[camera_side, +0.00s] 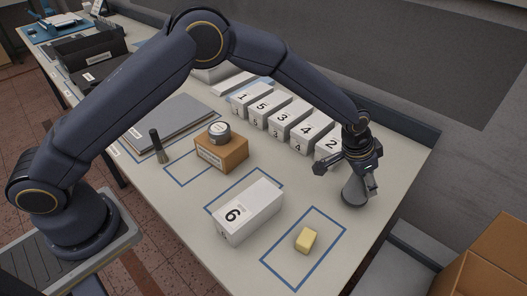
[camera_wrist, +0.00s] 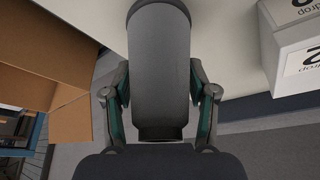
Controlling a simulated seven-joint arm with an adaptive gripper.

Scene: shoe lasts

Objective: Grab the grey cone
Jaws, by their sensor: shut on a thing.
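The grey cone (camera_side: 354,190) is at the right end of the table in the side view, directly below my wrist. My gripper (camera_side: 359,174) is shut on it, with the fingers around its upper part. In the wrist view the grey cone (camera_wrist: 159,70) fills the middle, with a finger of my gripper (camera_wrist: 160,90) on each side. From these frames I cannot tell whether the base of the cone touches the table.
Numbered white boxes (camera_side: 283,118) stand in a row along the back. A white box marked 6 (camera_side: 249,212), a yellow block (camera_side: 306,240) and a brown box (camera_side: 221,153) with a round tin (camera_side: 213,133) stand nearer. Open cardboard (camera_side: 497,255) lies beyond the table's right edge.

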